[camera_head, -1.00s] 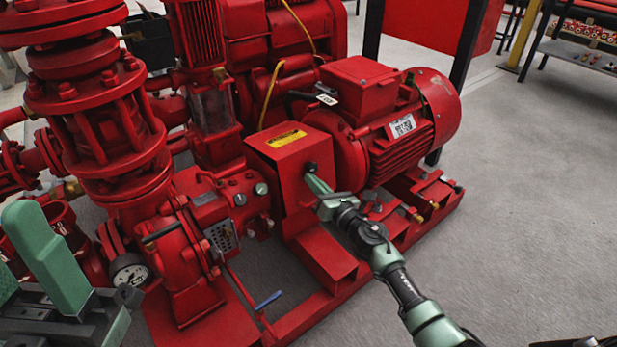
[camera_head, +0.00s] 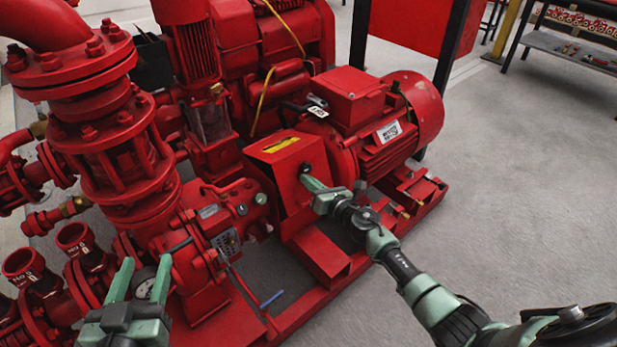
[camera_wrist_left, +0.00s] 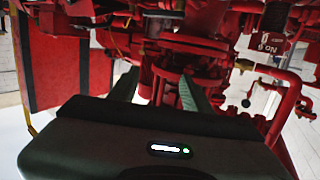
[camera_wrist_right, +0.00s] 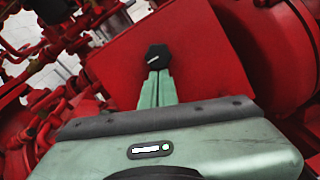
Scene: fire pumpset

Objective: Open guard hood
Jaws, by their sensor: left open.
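The guard hood (camera_head: 305,190) is a red box-shaped cover with a yellow label, between the pump and the red motor. Its black knob (camera_wrist_right: 157,56) is on the hood face in the right wrist view. My right gripper (camera_head: 308,181) reaches in from the lower right. Its green fingers (camera_wrist_right: 157,76) are close together, with the tips at the knob, and appear shut on it. The fingers partly hide the knob's lower edge. My left gripper (camera_head: 141,268) is open and empty at the lower left, in front of the pump piping and away from the hood.
The red motor (camera_head: 400,135) stands right of the hood on the red base frame (camera_head: 345,270). A blue-handled lever (camera_head: 271,299) is low in front. The grey floor at right is clear up to a shelf (camera_head: 580,50).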

